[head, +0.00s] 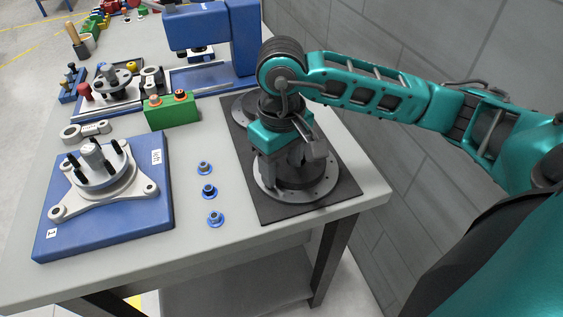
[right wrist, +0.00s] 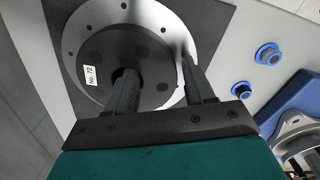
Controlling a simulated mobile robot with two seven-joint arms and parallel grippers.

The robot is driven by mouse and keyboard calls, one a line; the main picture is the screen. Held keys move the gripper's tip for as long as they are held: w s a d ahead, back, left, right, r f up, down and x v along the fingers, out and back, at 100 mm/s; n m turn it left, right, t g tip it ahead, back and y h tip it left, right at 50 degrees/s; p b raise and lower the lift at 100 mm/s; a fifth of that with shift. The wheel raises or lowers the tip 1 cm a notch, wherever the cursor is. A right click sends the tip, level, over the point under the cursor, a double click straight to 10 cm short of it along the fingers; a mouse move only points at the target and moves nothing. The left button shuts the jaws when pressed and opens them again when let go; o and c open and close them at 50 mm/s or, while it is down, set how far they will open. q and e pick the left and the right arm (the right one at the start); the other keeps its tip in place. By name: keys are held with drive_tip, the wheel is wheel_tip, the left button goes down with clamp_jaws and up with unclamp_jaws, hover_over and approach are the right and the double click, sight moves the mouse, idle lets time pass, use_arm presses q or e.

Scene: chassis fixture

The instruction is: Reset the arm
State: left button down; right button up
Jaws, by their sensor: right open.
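My right arm (head: 375,85) reaches in from the right in the head view, bent downward at the wrist. My right gripper (head: 283,172) points down over a grey round flanged part (head: 312,190) on a black mat (head: 345,191). In the right wrist view the gripper (right wrist: 156,72) is open, its two dark fingers apart. The round part (right wrist: 72,38) there has a rim with holes and a "No. 72" label. I cannot tell whether the fingers touch it. My left gripper is not in view.
Three blue-collared nuts (head: 209,190) stand left of the mat. Further left is a blue plate (head: 110,225) with a flanged chassis fixture (head: 98,168). A green block (head: 172,112) and a blue press (head: 215,25) stand behind. A grey wall (head: 430,30) borders the table's right side.

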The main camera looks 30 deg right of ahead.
drive_tip(key=shift+c, duration=0.3)
clamp_jaws()
drive_tip(key=shift+w+r, duration=0.1)
drive_tip(key=shift+r, duration=0.1)
idle(0.4)
drive_tip(key=shift+r+p, duration=0.45)
drive_tip(key=shift+r, duration=0.45)
drive_tip(key=shift+r, duration=0.25)
drive_tip(key=shift+r+p, duration=0.35)
drive_tip(key=shift+r, duration=0.85)
